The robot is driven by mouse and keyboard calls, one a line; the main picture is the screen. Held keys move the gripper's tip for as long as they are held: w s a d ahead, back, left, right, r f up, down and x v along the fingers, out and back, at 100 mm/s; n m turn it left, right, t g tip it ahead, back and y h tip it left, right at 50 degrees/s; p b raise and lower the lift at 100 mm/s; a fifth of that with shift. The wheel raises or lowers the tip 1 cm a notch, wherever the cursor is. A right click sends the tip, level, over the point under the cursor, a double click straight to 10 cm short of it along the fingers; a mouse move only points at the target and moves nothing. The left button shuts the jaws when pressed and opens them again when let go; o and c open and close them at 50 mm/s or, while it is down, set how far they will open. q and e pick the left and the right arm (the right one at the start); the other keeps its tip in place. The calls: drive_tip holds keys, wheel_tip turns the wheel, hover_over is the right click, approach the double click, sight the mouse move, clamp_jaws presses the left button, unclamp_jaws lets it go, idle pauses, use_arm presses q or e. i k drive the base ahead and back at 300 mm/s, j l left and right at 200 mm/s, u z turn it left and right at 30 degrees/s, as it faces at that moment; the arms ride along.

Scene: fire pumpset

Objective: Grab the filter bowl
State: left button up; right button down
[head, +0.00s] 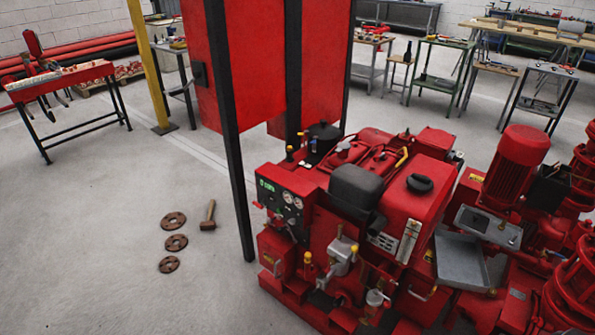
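A small pale, clear-looking bowl (375,298) sits low on the front of the red pumpset (330,225), near the bottom of the head view. It looks like the filter bowl, but it is too small to be sure. It is upright, beside a grey metal housing (341,252) with yellow caps. Neither of my grippers is in view.
A black-framed red panel (250,70) stands behind the pumpset, its post reaching the floor at left. Several brown flange rings (174,220) and a mallet (209,216) lie on the floor. A red workbench (60,80) stands far left.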

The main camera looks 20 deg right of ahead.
sight(340, 269)
drive_tip(key=z, duration=1.15)
drive_tip(key=k, duration=0.1)
